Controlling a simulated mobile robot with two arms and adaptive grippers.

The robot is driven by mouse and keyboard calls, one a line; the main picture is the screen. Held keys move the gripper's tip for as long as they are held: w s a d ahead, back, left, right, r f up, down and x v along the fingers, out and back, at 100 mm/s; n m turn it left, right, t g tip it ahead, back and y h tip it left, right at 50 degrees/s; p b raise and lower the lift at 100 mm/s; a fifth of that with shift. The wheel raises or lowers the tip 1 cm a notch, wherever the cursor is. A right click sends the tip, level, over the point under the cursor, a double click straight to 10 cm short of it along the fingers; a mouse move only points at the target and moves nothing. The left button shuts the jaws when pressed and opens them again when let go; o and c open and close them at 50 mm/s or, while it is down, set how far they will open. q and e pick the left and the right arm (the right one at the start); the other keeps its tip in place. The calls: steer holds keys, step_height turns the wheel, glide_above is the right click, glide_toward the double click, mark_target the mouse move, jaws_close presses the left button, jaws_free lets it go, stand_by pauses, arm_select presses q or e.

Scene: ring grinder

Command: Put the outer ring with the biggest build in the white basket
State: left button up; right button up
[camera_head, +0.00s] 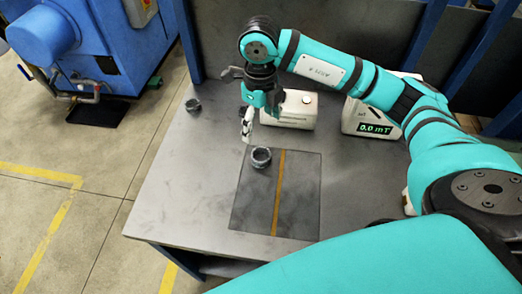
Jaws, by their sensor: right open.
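A dark metal ring (261,157) lies on the dark square mat (252,205), left of its orange stripe. It looks larger than a second dark ring (193,106), which lies on the bare table to the upper left. My right gripper (246,132) points down, open and empty, just above and slightly left of the ring on the mat, apart from it as far as I can tell. No white basket can be made out; my right arm hides part of the table's right side. My left gripper is not in view.
A white box-shaped device (298,109) stands behind the mat. A white meter (369,121) reading 0.0 mT stands to its right, partly behind my arm. The grey table (180,195) is clear left of the mat. A blue machine (90,45) stands beyond its left edge.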

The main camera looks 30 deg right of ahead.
steer(key=p, duration=0.1)
glide_above(261, 160)
step_height(261, 160, down, 6)
steer(key=r, duration=0.1)
steer(key=shift+w+f+p, duration=0.15)
steer(key=shift+f, duration=0.45)
steer(key=shift+w+f+p, duration=0.15)
steer(key=shift+f, duration=0.65)
steer(key=shift+s+f+p, duration=0.15)
steer(key=shift+f+p, duration=0.1)
steer(key=shift+p, duration=0.1)
steer(key=f, duration=0.2)
steer(key=f+p, duration=0.1)
steer(key=shift+s+f+p, duration=0.2)
steer(key=shift+f+p, duration=0.1)
steer(key=shift+f, duration=0.55)
steer(key=shift+w, duration=0.1)
steer(key=c, duration=1.5)
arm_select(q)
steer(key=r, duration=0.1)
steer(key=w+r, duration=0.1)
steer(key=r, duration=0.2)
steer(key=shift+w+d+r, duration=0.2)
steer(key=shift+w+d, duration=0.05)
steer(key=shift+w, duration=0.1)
arm_select(e)
steer(key=shift+r, duration=0.1)
steer(key=shift+c, duration=0.2)
